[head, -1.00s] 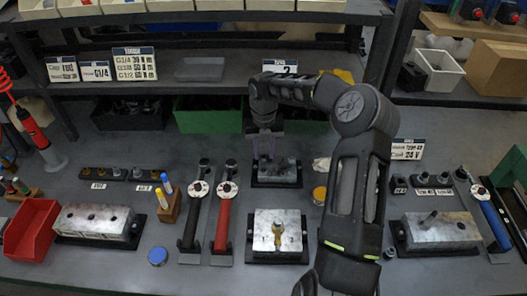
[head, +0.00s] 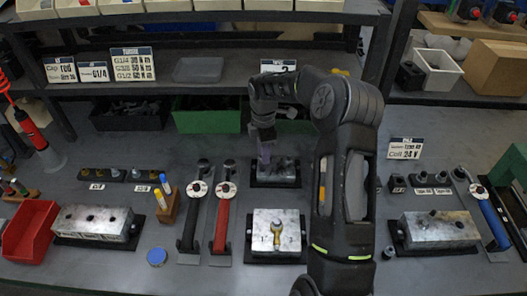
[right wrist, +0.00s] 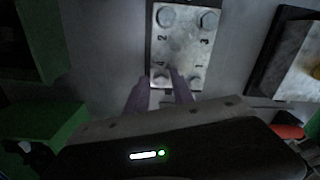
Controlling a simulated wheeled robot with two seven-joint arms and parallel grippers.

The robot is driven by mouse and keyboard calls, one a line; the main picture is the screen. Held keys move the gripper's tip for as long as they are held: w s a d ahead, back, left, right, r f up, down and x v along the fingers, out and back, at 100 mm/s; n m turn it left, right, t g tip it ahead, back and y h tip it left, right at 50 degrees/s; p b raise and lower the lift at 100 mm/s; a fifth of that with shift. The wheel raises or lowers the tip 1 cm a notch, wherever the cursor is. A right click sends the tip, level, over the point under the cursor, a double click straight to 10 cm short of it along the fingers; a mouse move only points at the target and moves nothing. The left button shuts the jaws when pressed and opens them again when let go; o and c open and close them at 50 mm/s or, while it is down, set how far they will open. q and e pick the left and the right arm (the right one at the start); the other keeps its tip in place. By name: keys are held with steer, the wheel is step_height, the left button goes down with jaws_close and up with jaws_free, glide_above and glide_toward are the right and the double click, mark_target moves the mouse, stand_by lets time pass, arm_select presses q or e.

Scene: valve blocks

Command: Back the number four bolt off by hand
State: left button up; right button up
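The valve block (right wrist: 182,45) with bolts numbered 1 to 4 shows in the right wrist view. It also shows in the head view (head: 285,178), on a dark mat at the back middle. The number four bolt (right wrist: 160,81) is at the block's near left corner, beside its digit. My right gripper (right wrist: 160,78) has its two purple fingers apart, one on each side of that bolt. I cannot tell whether they touch it. In the head view my right gripper (head: 265,155) reaches down over the block's left part. My left gripper is not in view.
A block with a brass-coloured fitting (head: 277,236) stands in front. Red (head: 222,218) and black-handled (head: 190,220) torque wrenches lie left of it. Other blocks stand at left (head: 95,222) and right (head: 437,230). Green bins (head: 205,118) are behind.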

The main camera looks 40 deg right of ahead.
stand_by(0.5)
jaws_close()
stand_by(0.4)
